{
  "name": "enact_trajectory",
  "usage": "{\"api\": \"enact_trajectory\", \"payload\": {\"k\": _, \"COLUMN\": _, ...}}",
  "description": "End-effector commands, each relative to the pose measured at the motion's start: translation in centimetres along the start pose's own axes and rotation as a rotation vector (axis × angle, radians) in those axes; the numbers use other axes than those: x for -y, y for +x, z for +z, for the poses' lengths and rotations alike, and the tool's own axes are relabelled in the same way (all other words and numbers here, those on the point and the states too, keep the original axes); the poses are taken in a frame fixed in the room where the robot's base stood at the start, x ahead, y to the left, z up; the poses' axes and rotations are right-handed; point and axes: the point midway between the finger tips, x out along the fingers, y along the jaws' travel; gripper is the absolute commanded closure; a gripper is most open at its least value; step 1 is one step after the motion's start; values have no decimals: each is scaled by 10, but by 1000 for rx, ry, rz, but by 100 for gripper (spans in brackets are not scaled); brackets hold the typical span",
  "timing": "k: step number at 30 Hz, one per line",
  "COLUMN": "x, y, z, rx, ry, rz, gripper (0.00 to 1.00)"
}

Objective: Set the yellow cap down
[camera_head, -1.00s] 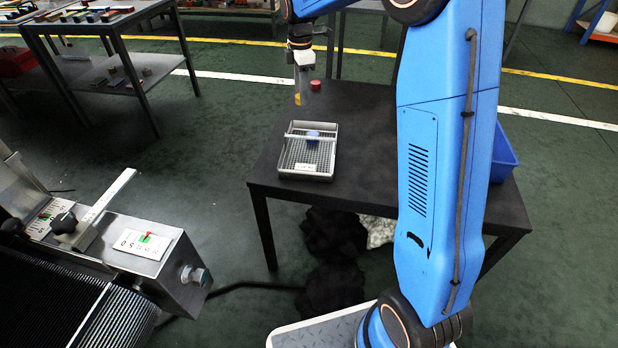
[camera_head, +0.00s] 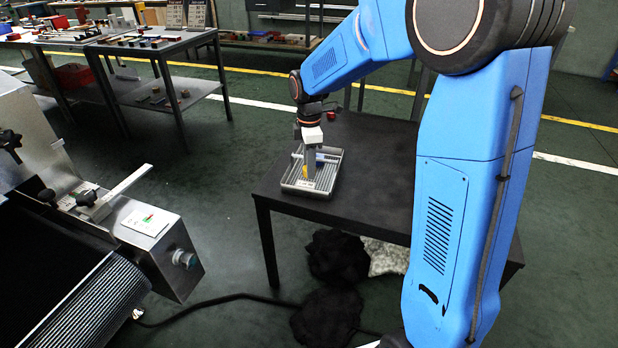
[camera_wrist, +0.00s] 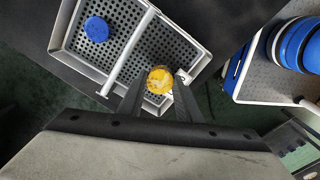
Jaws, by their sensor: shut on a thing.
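My gripper (camera_head: 308,170) is shut on the yellow cap (camera_wrist: 160,80) and points down at the grey tray (camera_head: 335,165). In the wrist view, the cap sits between the two fingertips, over the tray's (camera_wrist: 70,15) perforated compartment to the right of the pale divider bar (camera_wrist: 128,55), close to the rim. Whether the cap touches the tray floor, I cannot tell. A blue cap (camera_wrist: 96,29) lies in the other compartment, left of the bar. In the head view my gripper mostly hides it.
The tray stands on a black table (camera_head: 375,180). A red cap (camera_head: 331,116) stands behind the tray on the table. The table is bare to the tray's right. A metal machine with a belt (camera_head: 150,235) is at the left, apart from the table.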

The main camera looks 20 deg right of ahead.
Motion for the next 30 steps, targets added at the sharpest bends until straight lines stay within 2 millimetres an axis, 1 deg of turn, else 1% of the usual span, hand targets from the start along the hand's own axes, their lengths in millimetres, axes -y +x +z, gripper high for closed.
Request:
{"api": "enact_trajectory", "payload": {"k": 5, "x": 0, "y": 10, "z": 0, "rx": 0, "ry": 0, "rz": 0, "gripper": 89}}
{"api": "enact_trajectory", "payload": {"k": 13, "x": 0, "y": 41, "z": 0, "rx": 0, "ry": 0, "rz": -1, "gripper": 89}}
{"api": "enact_trajectory", "payload": {"k": 25, "x": 0, "y": 46, "z": 0, "rx": 0, "ry": 0, "rz": 1, "gripper": 89}}
{"api": "enact_trajectory", "payload": {"k": 26, "x": 0, "y": 47, "z": 0, "rx": 0, "ry": 0, "rz": 1, "gripper": 66}}
{"api": "enact_trajectory", "payload": {"k": 27, "x": 0, "y": 46, "z": 0, "rx": 0, "ry": 0, "rz": 1, "gripper": 57}}
{"api": "enact_trajectory", "payload": {"k": 28, "x": 0, "y": 46, "z": 0, "rx": 0, "ry": 0, "rz": 1, "gripper": 50}}
{"api": "enact_trajectory", "payload": {"k": 30, "x": 0, "y": 46, "z": 0, "rx": 0, "ry": 0, "rz": 1, "gripper": 50}}
